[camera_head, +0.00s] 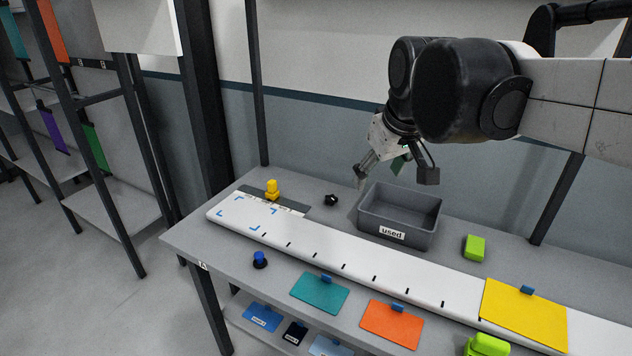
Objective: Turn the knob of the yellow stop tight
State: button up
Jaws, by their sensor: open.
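The yellow stop (272,190) with its knob stands upright at the far left end of the table, on a dark strip beside the white rail (330,254). My gripper (393,178) hangs from the arm above the left back part of the grey bin, to the right of the yellow stop and well apart from it. Its fingers are spread and point down. A small green patch shows between or behind them, and I cannot tell what it is. How tight the knob is cannot be seen.
The grey bin (388,238) labelled "used" stands behind the rail. A small black object (331,200) lies between stop and bin. A green block (474,247) sits right of the bin.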

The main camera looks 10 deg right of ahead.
jog(key=w+r+n+g+b, duration=0.1)
jog(key=w+n+g, duration=0.15)
jog(key=w, duration=1.25)
jog(key=n+g+b, duration=0.3)
jog(key=n+b, duration=0.1)
jog(key=n, duration=0.4)
send_over(331, 197)
notch_tip(331, 197, down, 23)
notch_tip(331, 197, down, 13)
jog(key=shift+s+f, duration=0.1)
jog(key=shift+f, duration=0.1)
jog(key=c, duration=1.1)
jog(key=shift+c, duration=0.2)
